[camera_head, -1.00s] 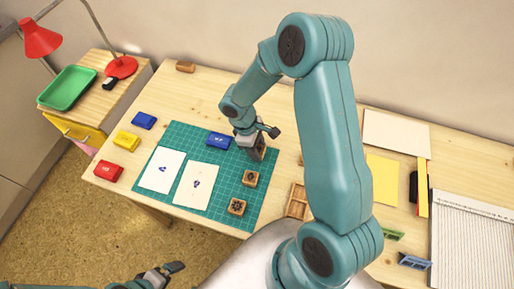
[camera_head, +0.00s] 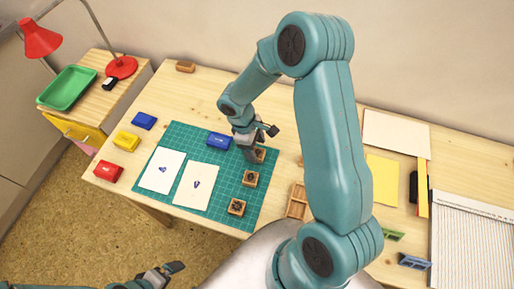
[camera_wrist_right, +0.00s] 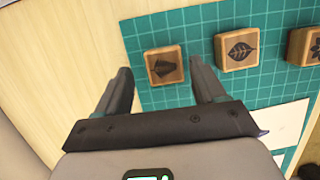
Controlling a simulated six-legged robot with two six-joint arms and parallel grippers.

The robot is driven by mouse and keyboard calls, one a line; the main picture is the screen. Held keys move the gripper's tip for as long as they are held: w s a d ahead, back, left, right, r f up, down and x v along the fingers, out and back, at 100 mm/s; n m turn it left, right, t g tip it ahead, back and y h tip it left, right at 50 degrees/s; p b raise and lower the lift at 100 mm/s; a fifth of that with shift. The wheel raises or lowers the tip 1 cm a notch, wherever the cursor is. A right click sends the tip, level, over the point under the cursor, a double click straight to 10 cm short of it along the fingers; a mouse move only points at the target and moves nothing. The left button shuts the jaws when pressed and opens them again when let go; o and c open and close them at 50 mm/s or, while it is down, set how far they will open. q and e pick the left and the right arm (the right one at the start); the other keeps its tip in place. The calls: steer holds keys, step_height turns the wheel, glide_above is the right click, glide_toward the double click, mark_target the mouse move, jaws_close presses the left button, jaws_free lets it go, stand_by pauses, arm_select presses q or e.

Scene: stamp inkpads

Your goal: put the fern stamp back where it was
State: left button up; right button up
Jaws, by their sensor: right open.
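Three wooden block stamps stand in a row on the green cutting mat (camera_head: 212,225). The farthest stamp (camera_head: 260,156) has a dark fan-like motif in the right wrist view (camera_wrist_right: 164,65); I take it as the fern stamp, though the motif is not sharp. The middle leaf stamp (camera_head: 250,179) and the near stamp (camera_head: 236,207) stand apart from it. My right gripper (camera_wrist_right: 160,78) is open, its fingers on either side of the farthest stamp with gaps visible. In the head view it partly covers that stamp. My left gripper (camera_head: 164,273) is low at the front, its opening unclear.
A blue inkpad (camera_head: 218,141) lies on the mat beside my right gripper. Two marked white sheets (camera_head: 196,186) lie to its left. Blue, yellow and red (camera_head: 108,172) pads line the table's left side. A wooden compartment tray (camera_head: 297,201) sits right of the mat.

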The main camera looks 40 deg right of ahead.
steer(key=v, duration=1)
steer(key=shift+r, duration=0.25)
steer(key=shift+a+r, duration=0.1)
